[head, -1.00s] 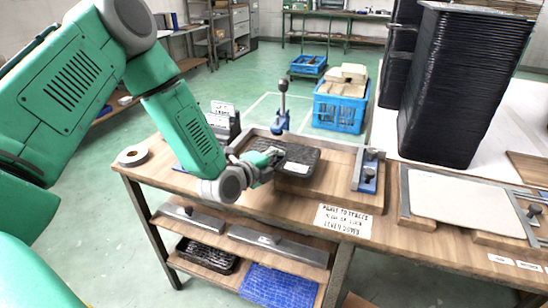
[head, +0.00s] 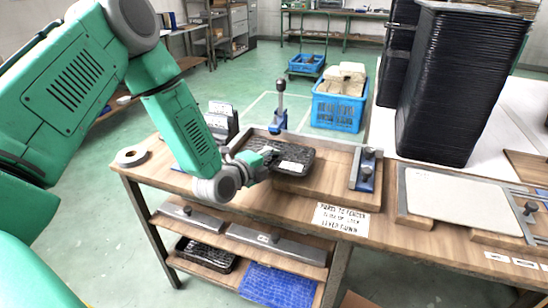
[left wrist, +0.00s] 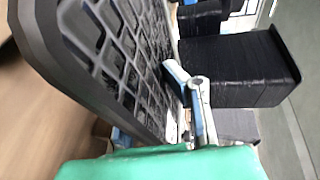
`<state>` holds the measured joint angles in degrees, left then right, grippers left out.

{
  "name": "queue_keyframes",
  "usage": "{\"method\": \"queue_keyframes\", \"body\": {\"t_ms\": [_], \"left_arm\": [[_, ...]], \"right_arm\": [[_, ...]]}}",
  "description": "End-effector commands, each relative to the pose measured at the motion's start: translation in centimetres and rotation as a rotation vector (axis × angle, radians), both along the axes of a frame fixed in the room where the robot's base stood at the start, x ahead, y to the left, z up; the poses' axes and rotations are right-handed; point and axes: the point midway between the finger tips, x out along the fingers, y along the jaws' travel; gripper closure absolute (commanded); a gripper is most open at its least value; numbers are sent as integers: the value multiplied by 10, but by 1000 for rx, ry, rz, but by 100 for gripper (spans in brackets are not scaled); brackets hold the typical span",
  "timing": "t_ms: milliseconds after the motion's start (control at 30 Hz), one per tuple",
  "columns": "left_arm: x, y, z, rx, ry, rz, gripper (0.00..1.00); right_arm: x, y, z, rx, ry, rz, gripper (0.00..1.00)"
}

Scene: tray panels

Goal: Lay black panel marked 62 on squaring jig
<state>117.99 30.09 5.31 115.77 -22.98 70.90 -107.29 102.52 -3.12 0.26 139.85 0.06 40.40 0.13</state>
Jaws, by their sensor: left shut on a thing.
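A black ribbed panel (head: 285,153) with a small white label is over the left part of the squaring jig, a wooden board (head: 328,178) with raised edges. My left gripper (head: 268,157) is shut on the panel's left edge. The panel looks roughly flat; I cannot tell whether it touches the board. The label is too small to read. In the left wrist view the panel's gridded face (left wrist: 108,50) fills the upper left, beside a gripper finger (left wrist: 198,100). My right gripper is not in view.
A blue toggle clamp (head: 279,122) stands at the jig's back and a blue-based stop (head: 366,172) at its right. A tall black panel stack (head: 455,90) stands behind right. A pale panel (head: 465,200) lies in another fixture. A tape roll (head: 131,156) sits at the left corner.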

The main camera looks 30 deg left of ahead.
Motion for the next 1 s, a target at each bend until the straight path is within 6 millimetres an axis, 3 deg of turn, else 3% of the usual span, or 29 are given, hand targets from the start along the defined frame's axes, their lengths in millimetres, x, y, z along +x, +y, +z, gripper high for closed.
{"method": "queue_keyframes", "body": {"t_ms": [567,1000], "left_arm": [[-1,3,-2,2,1,1,100],[0,0,-14,0,1,1,100]], "right_arm": [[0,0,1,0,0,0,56],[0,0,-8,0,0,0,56]]}}
